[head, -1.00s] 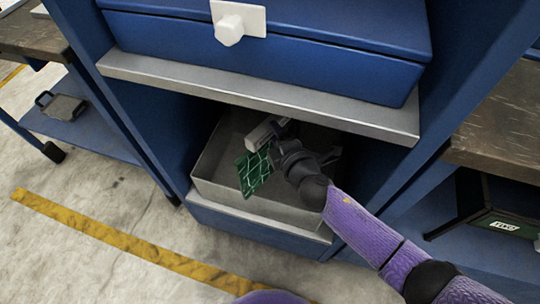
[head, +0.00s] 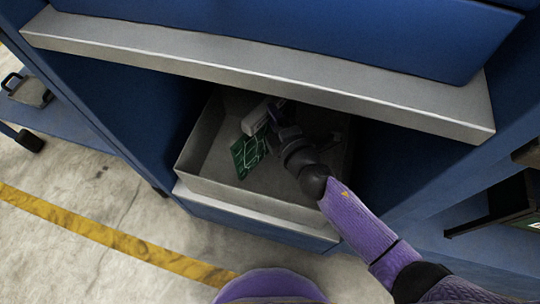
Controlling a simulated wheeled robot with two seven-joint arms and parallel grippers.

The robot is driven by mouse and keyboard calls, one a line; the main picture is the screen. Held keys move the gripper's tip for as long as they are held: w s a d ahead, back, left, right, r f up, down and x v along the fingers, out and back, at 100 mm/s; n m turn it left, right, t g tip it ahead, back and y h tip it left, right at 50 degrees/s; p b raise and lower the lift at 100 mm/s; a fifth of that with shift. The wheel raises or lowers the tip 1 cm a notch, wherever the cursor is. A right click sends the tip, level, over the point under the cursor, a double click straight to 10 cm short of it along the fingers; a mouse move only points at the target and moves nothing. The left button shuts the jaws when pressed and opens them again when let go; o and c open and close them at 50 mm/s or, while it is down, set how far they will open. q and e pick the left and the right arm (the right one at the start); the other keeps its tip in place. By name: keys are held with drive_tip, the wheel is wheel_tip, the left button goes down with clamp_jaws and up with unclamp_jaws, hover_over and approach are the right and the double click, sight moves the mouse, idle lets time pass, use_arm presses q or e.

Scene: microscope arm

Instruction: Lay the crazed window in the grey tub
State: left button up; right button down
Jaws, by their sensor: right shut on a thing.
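The crazed window (head: 247,154) is a small green pane with pale crack lines. My right gripper (head: 258,128) is shut on it and holds it tilted inside the grey tub. The grey tub (head: 222,188) is an open box in the lower bay of the blue cabinet. I cannot tell whether the pane touches the tub floor. The right gripper's fingers are partly hidden by its own body. My left gripper is not in view.
A grey shelf edge (head: 250,84) runs over the tub, close above my right arm. Blue cabinet walls stand on both sides. A grey case (head: 27,90) lies on a blue shelf at the left. A yellow line (head: 120,240) crosses the open floor.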

sight(269, 132)
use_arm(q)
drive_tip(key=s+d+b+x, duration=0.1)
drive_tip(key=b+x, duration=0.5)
use_arm(e)
wheel_tip(269, 132, down, 8)
drive_tip(key=shift+f, duration=0.15)
use_arm(q)
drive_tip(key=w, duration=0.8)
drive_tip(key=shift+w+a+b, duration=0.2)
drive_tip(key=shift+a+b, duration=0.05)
drive_tip(key=shift+b, duration=0.1)
use_arm(e)
drive_tip(key=shift+f, duration=0.3)
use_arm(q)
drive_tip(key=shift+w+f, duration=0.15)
use_arm(e)
drive_tip(key=shift+f, duration=0.1)
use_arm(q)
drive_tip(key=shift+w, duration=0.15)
use_arm(e)
drive_tip(key=shift+c, duration=0.9)
unclamp_jaws()
